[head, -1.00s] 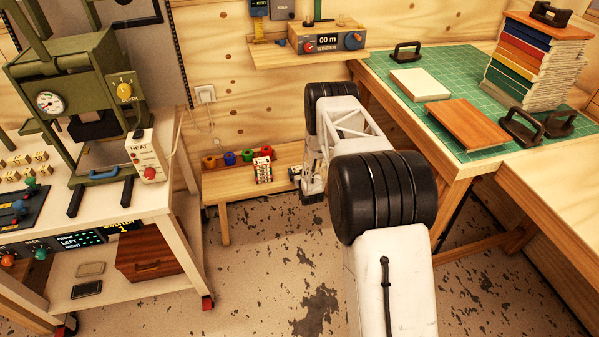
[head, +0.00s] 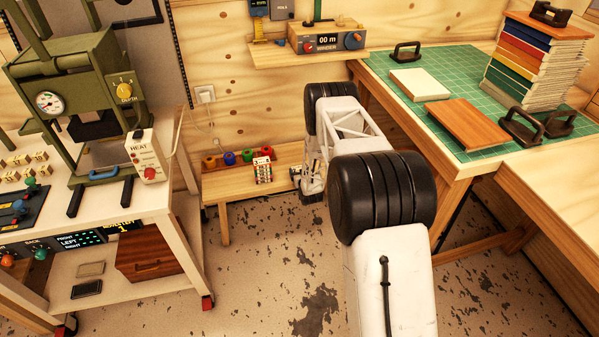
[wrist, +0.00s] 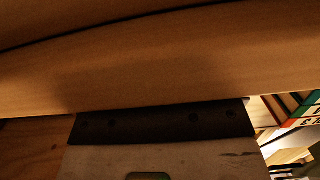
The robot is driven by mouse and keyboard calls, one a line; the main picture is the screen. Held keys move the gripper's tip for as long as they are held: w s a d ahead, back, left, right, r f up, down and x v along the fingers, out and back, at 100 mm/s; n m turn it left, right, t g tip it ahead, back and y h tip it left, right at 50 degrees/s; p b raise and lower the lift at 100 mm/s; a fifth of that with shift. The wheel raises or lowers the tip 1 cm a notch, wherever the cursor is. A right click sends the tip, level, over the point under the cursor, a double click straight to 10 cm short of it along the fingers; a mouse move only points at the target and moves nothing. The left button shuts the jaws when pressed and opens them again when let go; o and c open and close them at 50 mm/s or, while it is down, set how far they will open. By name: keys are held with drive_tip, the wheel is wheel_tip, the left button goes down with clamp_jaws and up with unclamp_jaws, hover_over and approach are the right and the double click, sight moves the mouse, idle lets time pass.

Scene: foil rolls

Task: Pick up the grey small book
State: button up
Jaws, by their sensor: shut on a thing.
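My gripper (head: 297,178) is small in the head view, low beside the right end of the low wooden bench (head: 222,190). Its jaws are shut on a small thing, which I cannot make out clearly. I cannot pick out the grey small book for sure in either view. In the wrist view a dark strip with screws (wrist: 160,122) and a pale part below it lie under a broad wooden surface (wrist: 150,75) close to the camera. The fingertips and what they hold are hidden there.
The bench holds several coloured pots (head: 229,158) and a small rack (head: 262,169) with red and white parts. At right, a table with a green mat (head: 440,120) carries a tall book stack (head: 535,65). A press (head: 80,95) stands left. The floor between is clear.

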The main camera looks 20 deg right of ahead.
drive_tip(key=shift+r, duration=0.2)
drive_tip(key=shift+r, duration=1.7)
drive_tip(key=s+a+r, duration=0.1)
drive_tip(key=s, duration=1.5)
drive_tip(key=shift+a, duration=0.35)
drive_tip(key=shift+r, duration=0.1)
